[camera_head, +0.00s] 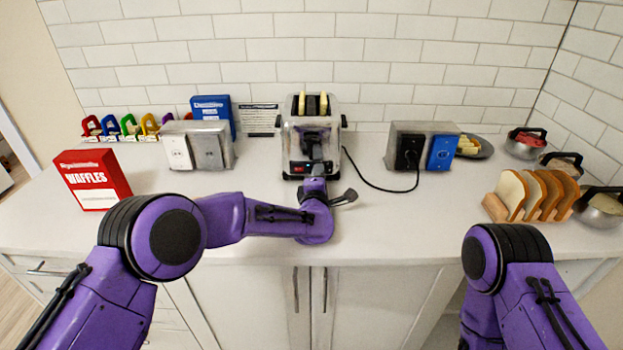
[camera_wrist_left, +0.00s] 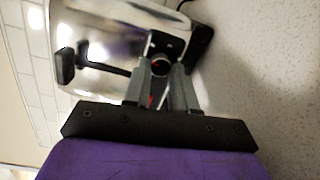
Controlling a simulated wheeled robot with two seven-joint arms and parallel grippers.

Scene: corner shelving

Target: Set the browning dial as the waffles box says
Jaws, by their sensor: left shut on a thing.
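The chrome toaster (camera_head: 296,140) stands at the back middle of the counter, with two pale slices showing in its top. It also fills the upper part of the left wrist view (camera_wrist_left: 105,30). My left gripper (camera_head: 317,156) is at the toaster's front; in the left wrist view its grey fingers (camera_wrist_left: 160,74) are shut on the dark round browning dial (camera_wrist_left: 160,65). The dial's markings and pointer cannot be read. The red waffles box (camera_head: 92,180) stands at the left; its small print is too small to read. My right gripper is out of view.
Metal outlet boxes (camera_head: 197,146) (camera_head: 400,135) flank the toaster, and a black cord (camera_head: 375,185) runs to the right one. Coloured padlocks (camera_head: 130,126) and a blue box (camera_head: 214,108) stand at the back left. A bread rack (camera_head: 495,207) and bowls (camera_head: 602,208) stand at the right.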

